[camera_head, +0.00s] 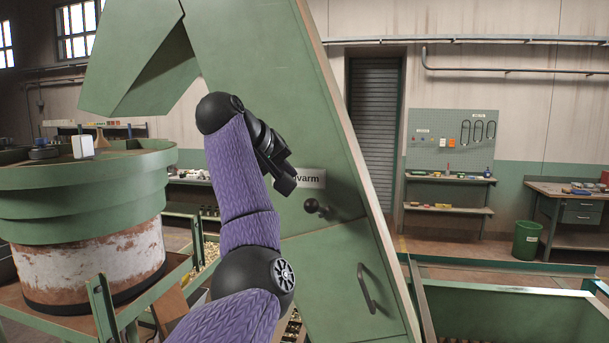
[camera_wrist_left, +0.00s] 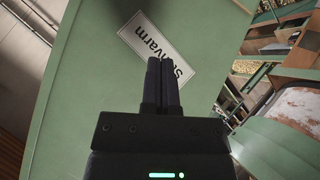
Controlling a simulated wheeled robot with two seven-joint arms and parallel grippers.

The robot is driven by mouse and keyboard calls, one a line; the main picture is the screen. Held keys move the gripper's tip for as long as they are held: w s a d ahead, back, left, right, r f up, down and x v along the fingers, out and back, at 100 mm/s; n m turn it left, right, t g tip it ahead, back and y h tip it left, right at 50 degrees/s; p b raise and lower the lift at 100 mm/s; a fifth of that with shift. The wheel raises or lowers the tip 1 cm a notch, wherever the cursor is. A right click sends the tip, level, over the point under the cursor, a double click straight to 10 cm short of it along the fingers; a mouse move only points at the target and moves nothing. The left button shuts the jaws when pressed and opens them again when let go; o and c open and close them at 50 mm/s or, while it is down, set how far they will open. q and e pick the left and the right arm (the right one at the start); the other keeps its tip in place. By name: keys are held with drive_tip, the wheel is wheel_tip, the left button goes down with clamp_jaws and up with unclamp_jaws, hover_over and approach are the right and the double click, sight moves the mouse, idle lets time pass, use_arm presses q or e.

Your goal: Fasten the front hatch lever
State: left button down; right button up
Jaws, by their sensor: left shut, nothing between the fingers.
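A small black ball-ended knob (camera_head: 312,205) sits on the sloped green hopper panel (camera_head: 290,110), just below a white label (camera_head: 312,178). I take it to be the hatch lever; whether it is fastened cannot be told. A dark bar handle (camera_head: 367,288) is lower on the panel. My left gripper (camera_head: 286,182) is in front of the panel, up and left of the knob and apart from it. In the left wrist view its fingers (camera_wrist_left: 161,75) are shut and empty, over part of the label (camera_wrist_left: 160,45). The knob is not visible there. My right gripper is out of view.
A round green bowl feeder (camera_head: 80,215) stands at the left. A green open-topped bin (camera_head: 500,310) is at the lower right. A pegboard bench (camera_head: 450,180) and a green bucket (camera_head: 527,240) stand farther back, with open floor between.

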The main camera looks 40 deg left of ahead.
sight(319, 209)
use_arm(q)
drive_tip(key=d+f, duration=0.1)
drive_tip(key=w+d+f, duration=0.1)
drive_tip(key=f, duration=0.1)
drive_tip(key=w+d+f, duration=0.1)
drive_tip(key=shift+f+p, duration=0.15)
drive_tip(key=shift+p, duration=0.2)
